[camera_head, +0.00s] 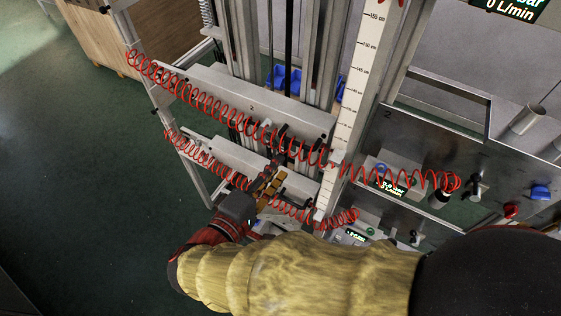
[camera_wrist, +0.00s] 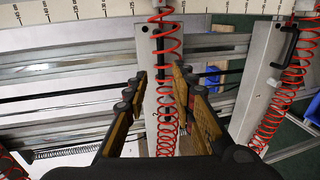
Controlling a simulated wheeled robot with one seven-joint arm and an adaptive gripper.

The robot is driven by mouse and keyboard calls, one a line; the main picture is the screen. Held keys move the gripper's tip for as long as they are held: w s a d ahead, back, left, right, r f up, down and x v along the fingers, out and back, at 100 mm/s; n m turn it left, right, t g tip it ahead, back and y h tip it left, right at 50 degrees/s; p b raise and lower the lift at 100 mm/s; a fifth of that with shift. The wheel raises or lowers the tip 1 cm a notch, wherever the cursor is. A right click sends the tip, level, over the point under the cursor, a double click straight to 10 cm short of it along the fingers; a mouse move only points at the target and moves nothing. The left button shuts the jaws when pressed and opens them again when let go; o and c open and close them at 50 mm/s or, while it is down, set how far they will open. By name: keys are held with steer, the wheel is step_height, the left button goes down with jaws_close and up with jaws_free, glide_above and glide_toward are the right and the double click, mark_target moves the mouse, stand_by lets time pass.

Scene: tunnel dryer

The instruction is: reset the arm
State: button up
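My gripper (camera_head: 271,182) is in front of the lower metal crossbar in the head view, close to the red coiled hose (camera_head: 205,155) there. In the wrist view, the two brown fingers of my gripper (camera_wrist: 158,80) stand apart with nothing held between them. A grey metal bar (camera_wrist: 152,120) and a red coiled hose (camera_wrist: 166,90) show behind the gap. I cannot tell whether a finger touches the hose. My arm, in a yellow sleeve, reaches in from the lower right of the head view.
The tall metal frame carries an upper crossbar (camera_head: 250,105) with another red coil and a white scale strip (camera_head: 350,110). A panel with knobs and displays (camera_head: 440,140) stands at right. A wooden crate (camera_head: 130,35) is at upper left. The green floor (camera_head: 75,150) at left is clear.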

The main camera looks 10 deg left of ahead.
steer(key=shift+s, duration=0.1)
stand_by(0.6)
steer(key=s+d+f+g+y+b, duration=0.2)
steer(key=s+d+f+g, duration=0.7)
steer(key=f+g, duration=0.15)
steer(key=w+d+r+m+t+y+b, duration=0.1)
steer(key=d+r+m+y+b, duration=0.1)
steer(key=d+r+m, duration=0.2)
steer(key=w+d+r+m+y+b, duration=0.1)
steer(key=d+r+m, duration=0.3)
steer(key=d+m, duration=0.5)
steer(key=d+b, duration=0.1)
steer(key=d, duration=0.2)
steer(key=shift+w+d+r+m+t+y+b, duration=0.2)
steer(key=shift+w+r+m+t+y+b, duration=0.1)
steer(key=shift+w+t+y+b, duration=0.1)
steer(key=shift+c, duration=0.6)
stand_by(0.3)
